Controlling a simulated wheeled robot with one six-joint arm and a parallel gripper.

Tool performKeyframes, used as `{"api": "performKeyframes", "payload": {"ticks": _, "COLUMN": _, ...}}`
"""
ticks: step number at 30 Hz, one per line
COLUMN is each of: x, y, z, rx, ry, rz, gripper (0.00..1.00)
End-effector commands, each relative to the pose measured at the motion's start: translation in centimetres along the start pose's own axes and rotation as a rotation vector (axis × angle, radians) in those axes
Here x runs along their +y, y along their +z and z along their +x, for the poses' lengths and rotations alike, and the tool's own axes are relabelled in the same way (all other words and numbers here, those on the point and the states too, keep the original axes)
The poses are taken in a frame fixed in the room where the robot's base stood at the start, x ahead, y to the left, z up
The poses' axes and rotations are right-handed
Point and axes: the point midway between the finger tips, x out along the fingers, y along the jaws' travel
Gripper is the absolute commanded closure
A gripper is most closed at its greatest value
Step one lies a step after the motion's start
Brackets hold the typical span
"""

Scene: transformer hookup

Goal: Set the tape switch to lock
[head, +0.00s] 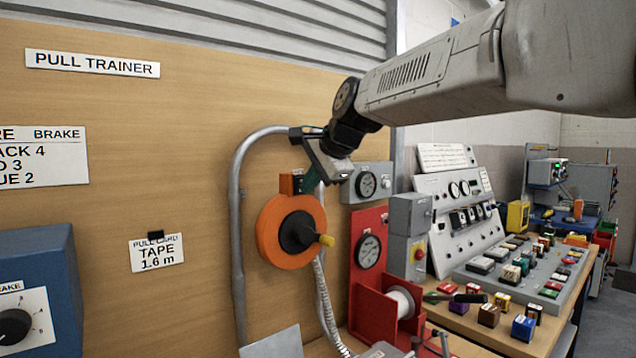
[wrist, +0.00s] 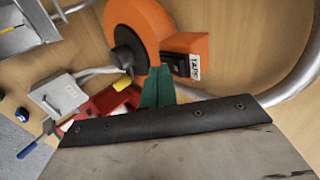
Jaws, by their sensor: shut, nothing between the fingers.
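The orange tape reel (head: 274,246) with a black hub and yellow crank knob (head: 327,240) is mounted on the wooden board. Its orange switch housing (head: 291,184) sits at the top of the reel. In the wrist view the housing carries a black tape switch (wrist: 181,65) beside a white TAPE label (wrist: 195,67). The switch's position is too small to read. My gripper (head: 314,182) is at the right side of the housing in the head view. Its green fingers (wrist: 157,88) are shut and empty, close to the housing; contact cannot be told.
A bent metal pipe (head: 240,210) frames the reel. A grey gauge box (head: 368,182) and a red panel with a gauge (head: 369,250) stand close on the right. A blue brake box (head: 38,260) is at left. The board between it and the reel is mostly clear.

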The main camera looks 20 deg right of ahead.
Motion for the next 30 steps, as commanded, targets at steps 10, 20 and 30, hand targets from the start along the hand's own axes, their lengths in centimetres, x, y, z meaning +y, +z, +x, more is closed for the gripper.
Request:
{"api": "performKeyframes", "payload": {"ticks": 10, "x": -0.3, "y": 0.0, "z": -0.2, "rx": 0.000, "ry": 0.001, "rz": 0.001, "gripper": 1.00}}
{"api": "performKeyframes", "payload": {"ticks": 20, "x": -1.2, "y": 0.0, "z": -1.1, "rx": 0.001, "ry": 0.000, "rz": 0.000, "gripper": 1.00}}
{"api": "performKeyframes", "payload": {"ticks": 30, "x": -1.0, "y": -0.1, "z": -1.4, "rx": 0.001, "ry": 0.001, "rz": 0.001, "gripper": 1.00}}
